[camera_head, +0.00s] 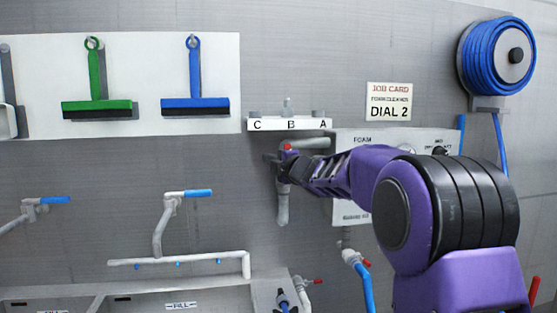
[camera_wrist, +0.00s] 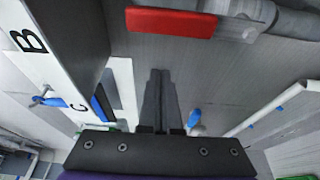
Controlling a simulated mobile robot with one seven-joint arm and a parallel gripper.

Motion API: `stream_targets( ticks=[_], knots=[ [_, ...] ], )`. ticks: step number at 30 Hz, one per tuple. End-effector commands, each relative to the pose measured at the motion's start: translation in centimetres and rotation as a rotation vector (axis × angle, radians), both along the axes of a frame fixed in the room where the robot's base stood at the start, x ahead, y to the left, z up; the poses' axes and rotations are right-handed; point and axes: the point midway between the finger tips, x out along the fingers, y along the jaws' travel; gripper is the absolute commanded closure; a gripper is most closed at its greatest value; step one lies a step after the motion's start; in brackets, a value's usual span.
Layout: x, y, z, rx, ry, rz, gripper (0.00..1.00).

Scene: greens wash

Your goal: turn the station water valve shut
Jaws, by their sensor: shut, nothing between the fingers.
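A red-handled valve (camera_head: 287,147) sits on the grey wall pipe (camera_head: 283,205) left of the foam panel, below the lettered rack. In the wrist view its red lever (camera_wrist: 170,22) lies crosswise near the top, with the grey pipe (camera_wrist: 290,20) to its right. My gripper (camera_head: 270,158) is at this valve in the head view, close to the pipe. In the wrist view my gripper (camera_wrist: 159,72) is shut and empty, its fingertips appearing below the lever with a visible gap in the picture. My wrist hides part of the valve and pipe in the head view.
The rack (camera_head: 262,125) marked C, B, A is just above my gripper. The foam panel (camera_head: 345,140) is partly behind my arm. A second red-handled valve (camera_head: 313,281) is low by the sink. A blue hose reel (camera_head: 497,55) hangs at the upper right.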

Motion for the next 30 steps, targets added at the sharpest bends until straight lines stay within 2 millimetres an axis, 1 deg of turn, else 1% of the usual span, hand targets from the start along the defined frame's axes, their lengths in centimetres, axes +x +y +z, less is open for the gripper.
stream_targets(
  ticks=[1, 3, 6, 9, 13, 23, 30],
  knots=[
    [0.3, -1.0, 0.3, 0.000, 0.000, -0.005, 1.00],
    [0.4, -2.0, 0.2, 0.000, 0.000, -0.003, 1.00],
    [0.6, -3.1, 0.2, 0.001, 0.000, -0.001, 1.00],
    [0.7, -3.6, 0.1, 0.001, 0.001, 0.000, 1.00],
    [0.8, -3.9, 0.0, 0.001, 0.001, 0.000, 1.00],
    [0.8, -3.9, 0.0, 0.004, 0.000, 0.000, 1.00],
    [0.8, -4.0, 0.1, 0.051, 0.010, 0.000, 1.00]
  ],
)
